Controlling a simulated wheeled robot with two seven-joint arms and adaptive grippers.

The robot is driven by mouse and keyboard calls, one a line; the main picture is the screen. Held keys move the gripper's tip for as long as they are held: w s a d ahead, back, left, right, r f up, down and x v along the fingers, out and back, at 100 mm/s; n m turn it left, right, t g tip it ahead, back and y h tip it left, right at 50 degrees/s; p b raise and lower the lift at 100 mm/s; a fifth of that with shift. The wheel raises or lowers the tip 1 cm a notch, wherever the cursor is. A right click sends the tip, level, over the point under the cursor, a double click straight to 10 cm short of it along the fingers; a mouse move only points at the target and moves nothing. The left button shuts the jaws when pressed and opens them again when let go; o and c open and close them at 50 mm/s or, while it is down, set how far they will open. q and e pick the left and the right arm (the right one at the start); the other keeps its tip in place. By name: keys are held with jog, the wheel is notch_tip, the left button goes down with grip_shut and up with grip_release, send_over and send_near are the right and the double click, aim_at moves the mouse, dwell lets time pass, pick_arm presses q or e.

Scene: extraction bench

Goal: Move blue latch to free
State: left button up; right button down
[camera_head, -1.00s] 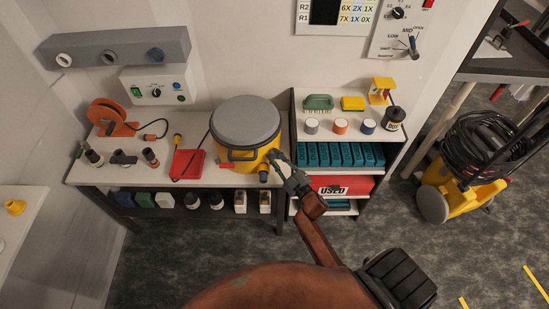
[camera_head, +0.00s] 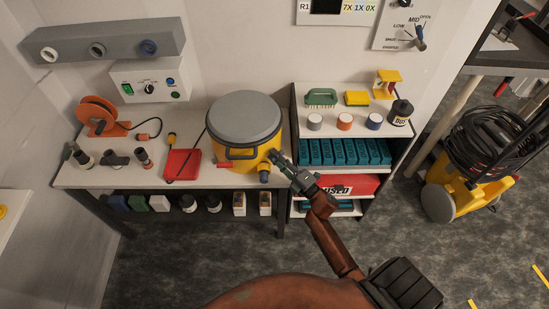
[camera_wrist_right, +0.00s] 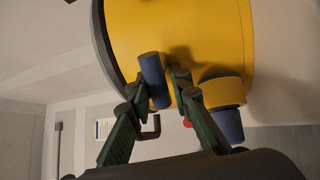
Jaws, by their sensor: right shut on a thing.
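The yellow drum (camera_head: 268,158) with a grey lid (camera_head: 245,116) stands on the bench. Its blue latch (camera_wrist_right: 153,78) is a short blue cylinder between my right fingers in the right wrist view. My right gripper (camera_head: 277,160) is at the drum's right front side and is shut on the blue latch; in the head view the fingers mostly hide it. A red latch (camera_head: 224,164) sits at the drum's left front. A yellow and blue stub (camera_wrist_right: 226,108) sticks out of the drum beside my fingers. My left gripper is not in view.
A red tray (camera_head: 183,164) lies left of the drum. An orange reel (camera_head: 98,115) and several dark fittings stand farther left. A shelf unit with teal boxes (camera_head: 343,152) stands to the right of the drum. A yellow machine with black hose (camera_head: 437,200) stands on the floor at right.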

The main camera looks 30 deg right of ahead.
jog(key=shift+d+r+n, duration=0.15)
jog(key=shift+r+n, duration=0.25)
jog(key=shift+n, duration=0.1)
jog(key=c, duration=2)
grip_release()
jog(key=shift+o, duration=0.8)
jog(key=shift+f, duration=0.1)
jog(key=shift+s+f, duration=0.1)
jog(key=shift+f, duration=0.05)
jog(key=v, duration=1.1)
jog(key=shift+s, duration=0.4)
jog(key=shift+d+f, duration=0.1)
